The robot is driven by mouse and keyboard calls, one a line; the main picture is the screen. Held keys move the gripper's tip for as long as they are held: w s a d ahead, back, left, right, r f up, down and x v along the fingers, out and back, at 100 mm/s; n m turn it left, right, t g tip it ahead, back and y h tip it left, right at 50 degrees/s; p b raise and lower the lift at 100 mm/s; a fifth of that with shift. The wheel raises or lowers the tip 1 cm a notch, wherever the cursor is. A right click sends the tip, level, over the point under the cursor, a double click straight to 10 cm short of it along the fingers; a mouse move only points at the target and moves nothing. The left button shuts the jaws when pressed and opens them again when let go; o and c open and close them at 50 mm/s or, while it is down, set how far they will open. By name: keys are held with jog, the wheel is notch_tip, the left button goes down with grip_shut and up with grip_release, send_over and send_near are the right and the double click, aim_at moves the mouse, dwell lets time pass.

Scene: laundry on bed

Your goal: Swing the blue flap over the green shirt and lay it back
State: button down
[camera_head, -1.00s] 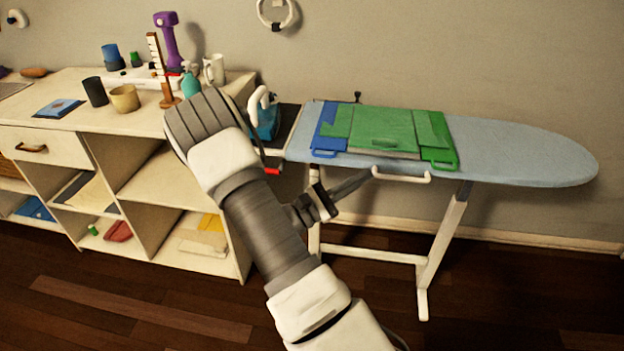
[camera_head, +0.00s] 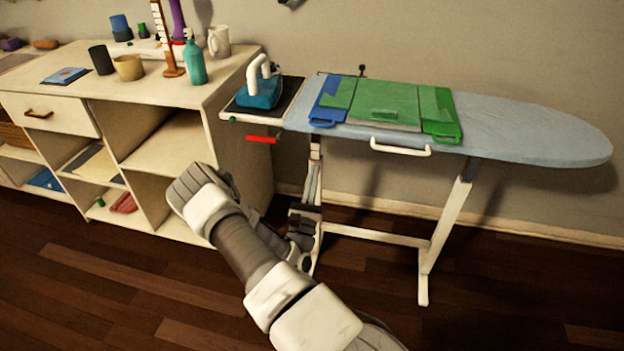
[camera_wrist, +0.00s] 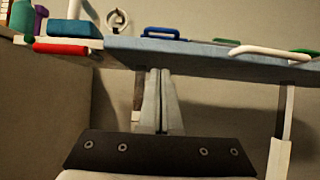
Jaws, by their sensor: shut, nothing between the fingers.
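The green shirt (camera_head: 388,104) lies spread on a folding board on top of the ironing board. The blue flap (camera_head: 327,103) lies flat at the board's left side, with a handle at its front edge; part of the shirt lies over it. In the wrist view the blue flap's handle (camera_wrist: 162,33) shows at the ironing board's edge. A green flap (camera_head: 440,118) with its own handle is at the right. My gripper shows in the wrist view (camera_wrist: 160,72), its two fingers together and empty, below the ironing board's edge. In the head view my arm partly hides it.
The ironing board (camera_head: 540,132) has free room at its right. A teal iron (camera_head: 259,90) stands on a dark rest at its left end, above a red handle (camera_head: 262,139). A white rail (camera_head: 400,149) juts from the front edge. A shelf unit (camera_head: 215,115) stands left.

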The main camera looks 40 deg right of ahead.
jog(key=b+x, duration=0.1)
jog(key=x, duration=0.5)
jog(key=shift+d, duration=0.1)
jog(key=r, duration=0.3)
jog(key=shift+w+d, duration=0.2)
jog(key=shift+w, duration=0.05)
jog(key=shift+d+r, duration=0.1)
jog(key=shift+r, duration=0.35)
